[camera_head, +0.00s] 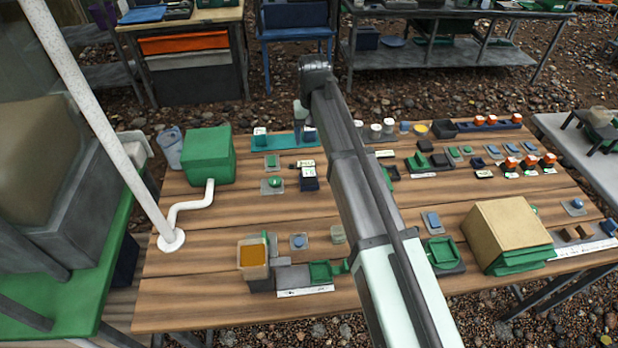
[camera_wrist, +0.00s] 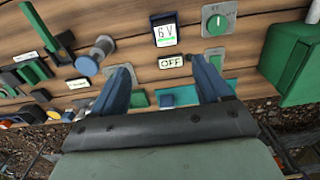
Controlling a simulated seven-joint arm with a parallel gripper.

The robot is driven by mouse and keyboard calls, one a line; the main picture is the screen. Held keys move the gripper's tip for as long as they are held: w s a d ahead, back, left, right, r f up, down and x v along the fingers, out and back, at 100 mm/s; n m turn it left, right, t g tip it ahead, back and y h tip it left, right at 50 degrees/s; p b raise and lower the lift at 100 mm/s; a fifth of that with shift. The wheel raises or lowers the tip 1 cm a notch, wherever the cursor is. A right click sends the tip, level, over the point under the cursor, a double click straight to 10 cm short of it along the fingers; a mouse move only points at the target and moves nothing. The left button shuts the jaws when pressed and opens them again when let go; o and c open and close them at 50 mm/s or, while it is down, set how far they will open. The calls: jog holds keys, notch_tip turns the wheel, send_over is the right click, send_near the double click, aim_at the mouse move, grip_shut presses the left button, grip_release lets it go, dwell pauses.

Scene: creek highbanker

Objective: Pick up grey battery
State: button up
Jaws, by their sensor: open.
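A dark grey box with a white label (camera_head: 309,184) stands on the left-centre of the wooden table. Its face reads 6 V in the wrist view (camera_wrist: 165,33). It may be the grey battery, but I cannot tell for certain. My gripper (camera_wrist: 163,82) is open, with nothing between its fingers. In the wrist view, the label lies ahead of the fingertips, between their lines. In the head view, my gripper (camera_head: 300,128) hangs over the table's far edge, behind the box. An OFF label (camera_wrist: 173,62) lies between the 6 V face and my fingers.
A green box (camera_head: 209,155) with a white pipe stands left of the dark box. A green knob (camera_head: 274,182) sits close to the dark box's left. A teal tray (camera_head: 270,142) lies at the far edge. A tan box (camera_head: 508,230) stands front right. Bare wood lies in front.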

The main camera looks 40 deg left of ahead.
aim_at(309, 171)
jog(key=f, duration=0.9)
jog(key=a+f, duration=0.1)
jog(key=f, duration=0.3)
jog(key=shift+s+f, duration=0.3)
jog(key=shift+f, duration=0.1)
jog(key=shift+c, duration=0.4)
jog(key=c, duration=1.2)
